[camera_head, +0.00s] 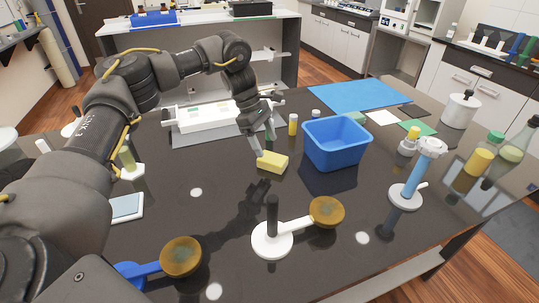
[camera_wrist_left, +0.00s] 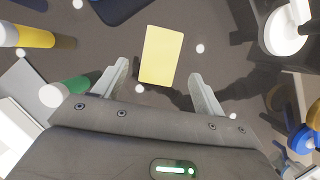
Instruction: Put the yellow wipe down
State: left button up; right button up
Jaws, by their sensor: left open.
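The yellow wipe (camera_head: 272,161) is a small yellow block on the dark table, just left of the blue bin. It also shows in the left wrist view (camera_wrist_left: 161,55), ahead of the fingers. My left gripper (camera_head: 259,153) is above and beside the wipe in the head view. In the left wrist view its two fingers (camera_wrist_left: 158,88) are spread apart with nothing between them, and the wipe lies beyond their tips. I cannot tell whether a fingertip touches the wipe. My right gripper is not in view.
The blue bin (camera_head: 337,143) stands close right of the wipe. A yellow-labelled vial (camera_head: 293,124) stands behind it. A white stand with an amber dish (camera_head: 272,239) is in front. A blue-handled amber dish (camera_head: 181,257) is nearer.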

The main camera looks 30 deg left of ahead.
pick_arm(q)
jog(key=v, duration=0.6)
jog(key=shift+r, duration=0.1)
dwell(0.3)
